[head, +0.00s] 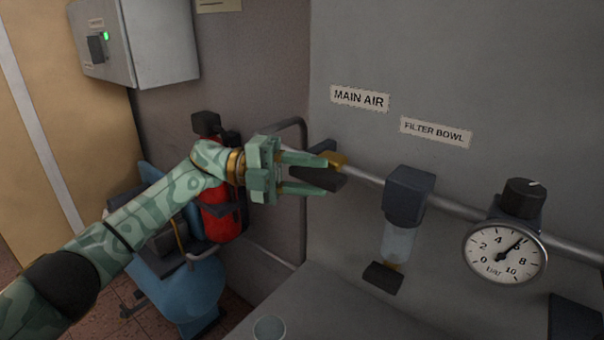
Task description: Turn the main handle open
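The main handle (325,177) is a dark lever at a brass valve (336,160) on the left end of the grey pipe, below the "MAIN AIR" label (360,98). My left gripper (327,178) is pale green and reaches in from the left. Its two fingers are apart, one above and one below, with part of the dark handle showing between them. I cannot tell whether either finger touches the handle. The fingers and gripper body hide part of it. My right gripper is not in view.
The pipe (465,209) runs right to a filter bowl (398,243) and a pressure gauge (505,254) with a black knob (522,197) above it. A red cylinder (219,213) stands behind my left arm. A grey box (160,45) hangs at upper left.

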